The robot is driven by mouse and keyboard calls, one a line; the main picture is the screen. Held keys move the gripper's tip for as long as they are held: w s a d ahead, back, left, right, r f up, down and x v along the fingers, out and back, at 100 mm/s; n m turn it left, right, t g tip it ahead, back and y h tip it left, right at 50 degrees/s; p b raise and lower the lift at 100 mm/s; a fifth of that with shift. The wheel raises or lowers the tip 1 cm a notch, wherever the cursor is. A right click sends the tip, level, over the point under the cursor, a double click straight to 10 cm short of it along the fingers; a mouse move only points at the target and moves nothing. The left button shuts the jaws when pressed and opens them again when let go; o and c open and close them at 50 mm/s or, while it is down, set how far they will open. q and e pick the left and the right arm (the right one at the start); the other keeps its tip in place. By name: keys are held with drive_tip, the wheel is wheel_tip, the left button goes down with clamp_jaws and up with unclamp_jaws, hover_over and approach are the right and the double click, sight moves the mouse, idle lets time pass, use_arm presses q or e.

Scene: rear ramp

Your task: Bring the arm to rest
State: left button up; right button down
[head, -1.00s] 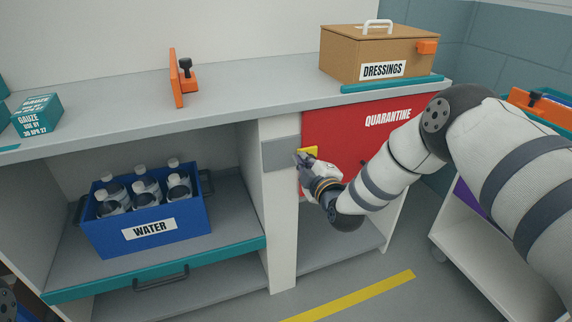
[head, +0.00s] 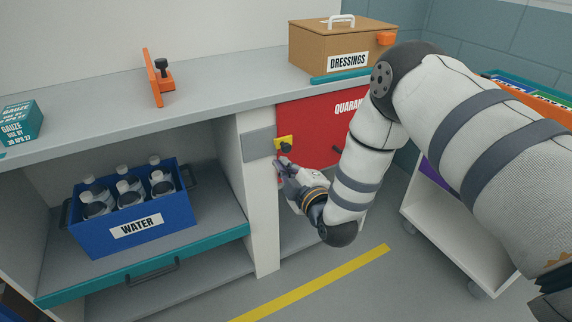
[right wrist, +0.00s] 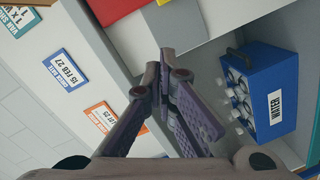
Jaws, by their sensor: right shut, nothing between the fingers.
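My right gripper (head: 284,168) is shut and empty. In the head view it hangs low in front of the red quarantine door (head: 322,135), just below the yellow plate with its dark knob (head: 285,145). I cannot tell whether it touches the door. In the right wrist view its two fingers (right wrist: 160,75) meet at the tips with nothing between them. My right arm comes in from the right and covers part of the door and its label. My left gripper is not in view.
A blue water crate (head: 150,237) with several bottles stands on the lower shelf. The counter (head: 210,88) holds a dressings box (head: 310,49), an orange clamp-like piece (head: 152,80) and a gauze box (head: 22,122). A white cart (head: 450,225) stands at the right, near my arm.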

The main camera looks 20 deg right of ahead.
idle(0.3)
drive_tip(key=s+a+f+m+g, duration=0.25)
drive_tip(key=s+f+g, duration=0.25)
drive_tip(key=s+f, duration=0.5)
drive_tip(key=s+a+f+m+g, duration=0.1)
drive_tip(key=s+f+m+g, duration=0.35)
drive_tip(key=s+f, duration=0.6)
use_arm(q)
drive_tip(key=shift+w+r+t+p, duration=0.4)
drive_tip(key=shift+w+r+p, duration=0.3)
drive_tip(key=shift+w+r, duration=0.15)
use_arm(e)
drive_tip(key=s+r+m+g, duration=0.1)
drive_tip(key=s+m+g, duration=0.2)
drive_tip(key=s, duration=1.2)
drive_tip(key=s+r+m+g, duration=0.2)
drive_tip(key=s+g, duration=0.5)
drive_tip(key=s, duration=0.8)
drive_tip(key=shift+d+m, duration=0.35)
drive_tip(key=shift+m, duration=0.15)
